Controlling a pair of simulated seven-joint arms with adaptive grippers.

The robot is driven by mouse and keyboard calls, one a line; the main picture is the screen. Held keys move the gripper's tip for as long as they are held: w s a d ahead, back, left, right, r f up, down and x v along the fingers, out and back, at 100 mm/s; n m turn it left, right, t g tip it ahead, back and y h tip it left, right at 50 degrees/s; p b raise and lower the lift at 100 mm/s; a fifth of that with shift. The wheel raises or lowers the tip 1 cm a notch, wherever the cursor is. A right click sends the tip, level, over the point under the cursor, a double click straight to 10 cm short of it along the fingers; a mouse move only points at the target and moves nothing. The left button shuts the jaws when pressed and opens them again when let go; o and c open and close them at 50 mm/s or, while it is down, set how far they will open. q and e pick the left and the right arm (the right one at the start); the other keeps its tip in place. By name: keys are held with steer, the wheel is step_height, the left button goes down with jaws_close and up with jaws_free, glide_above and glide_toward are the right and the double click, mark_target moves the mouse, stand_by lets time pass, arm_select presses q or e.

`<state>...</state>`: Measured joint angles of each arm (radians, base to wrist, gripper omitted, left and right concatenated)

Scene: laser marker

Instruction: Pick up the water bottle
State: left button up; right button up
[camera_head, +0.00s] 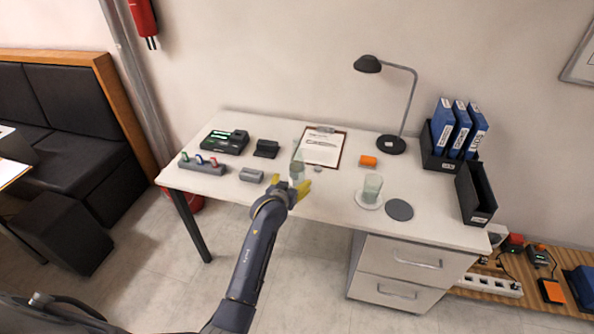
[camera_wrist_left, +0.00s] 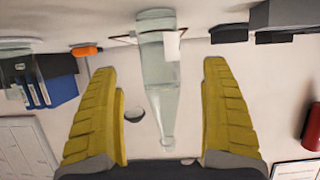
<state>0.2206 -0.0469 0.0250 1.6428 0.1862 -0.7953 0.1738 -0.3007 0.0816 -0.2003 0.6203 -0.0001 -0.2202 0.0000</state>
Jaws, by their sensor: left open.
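My left gripper (camera_head: 292,188), with yellow fingers, is open in front of the bottle at the desk edge. In the left wrist view, which is upside down, the bottle (camera_wrist_left: 160,85) shows between the two spread fingers (camera_wrist_left: 160,68), with a gap on each side. Its neck points down in that picture. The gripper's finger hides part of the bottle's lower end in the head view. My right gripper is not in view.
A glass (camera_head: 372,187) on a white coaster and a grey disc (camera_head: 399,210) are to the right. A clipboard (camera_head: 322,147) lies behind the bottle. A small grey block (camera_head: 251,174) is to the left. A lamp (camera_head: 391,143) and blue binders (camera_head: 460,130) stand farther right.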

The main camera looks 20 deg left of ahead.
mark_target(297, 175)
arm_select(q)
steer(key=shift+x, duration=3.65)
steer(key=shift+f, duration=0.15)
steer(key=shift+c, duration=0.3)
steer(key=c, duration=1.5)
steer(key=shift+c, duration=0.7)
steer(key=shift+r, duration=0.35)
step_height(297, 175, up, 19)
